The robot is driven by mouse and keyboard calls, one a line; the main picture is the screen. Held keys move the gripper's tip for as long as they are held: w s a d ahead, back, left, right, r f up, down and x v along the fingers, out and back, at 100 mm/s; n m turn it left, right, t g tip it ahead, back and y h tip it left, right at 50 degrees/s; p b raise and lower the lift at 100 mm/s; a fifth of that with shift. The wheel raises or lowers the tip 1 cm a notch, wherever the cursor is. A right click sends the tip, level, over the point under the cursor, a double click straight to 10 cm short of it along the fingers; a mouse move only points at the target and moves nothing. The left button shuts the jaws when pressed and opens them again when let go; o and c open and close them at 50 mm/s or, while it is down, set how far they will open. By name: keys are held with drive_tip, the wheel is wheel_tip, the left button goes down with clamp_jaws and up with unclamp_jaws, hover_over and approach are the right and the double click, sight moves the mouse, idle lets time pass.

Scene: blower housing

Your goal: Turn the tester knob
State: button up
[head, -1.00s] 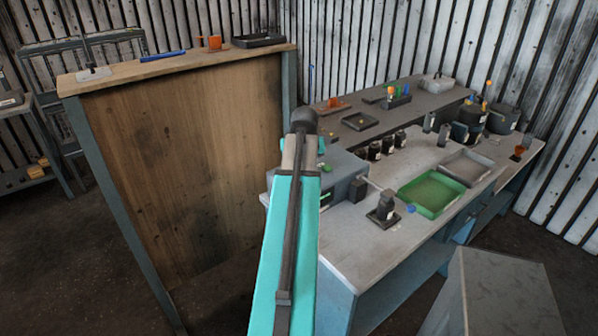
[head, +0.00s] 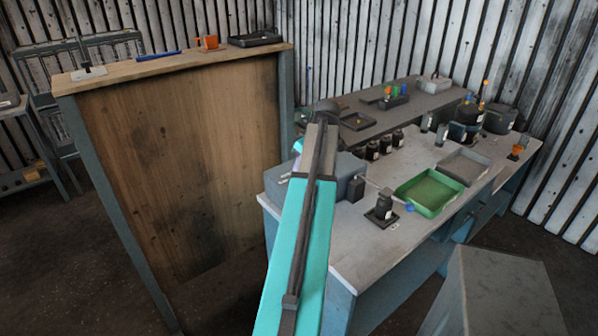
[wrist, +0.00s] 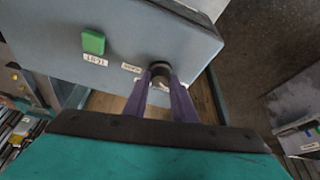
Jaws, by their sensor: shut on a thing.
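The tester (wrist: 150,35) is a grey-blue box in the wrist view, with a green button (wrist: 93,42) and small white labels on its face. Its dark round knob (wrist: 160,68) sits near the edge of that face. My gripper (wrist: 161,78) has its two purple fingers on either side of the knob, shut on it. The fingers cover part of the knob, so its angle is hard to read. In the head view, a grey-blue box that looks like the tester (head: 343,178) stands at the bench's left end, partly behind my arm.
The bench (head: 375,258) also carries a green tray (head: 430,192), a grey tray (head: 464,166), a dark device (head: 382,210) and several dark jars (head: 385,146). A tall wooden panel (head: 180,160) stands left of my arm. A grey block (head: 497,290) is at front right.

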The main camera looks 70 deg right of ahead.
drive_tip(key=shift+w+d+r+n+y, duration=0.1)
drive_tip(key=shift+n+y, duration=0.05)
drive_tip(key=shift+n, duration=0.3)
drive_tip(key=shift+w+d+n+y, duration=0.1)
drive_tip(key=shift+n+y, duration=0.05)
drive_tip(key=shift+n, duration=0.3)
drive_tip(key=o, duration=1)
drive_tip(key=shift+a, duration=0.1)
drive_tip(key=shift+s, duration=0.1)
drive_tip(key=shift+s+r+b, duration=0.25)
drive_tip(key=shift+r+b, duration=0.1)
drive_tip(key=b+v, duration=0.3)
drive_tip(key=v, duration=0.9)
drive_tip(key=shift+s+r, duration=0.2)
drive_tip(key=shift+r, duration=0.15)
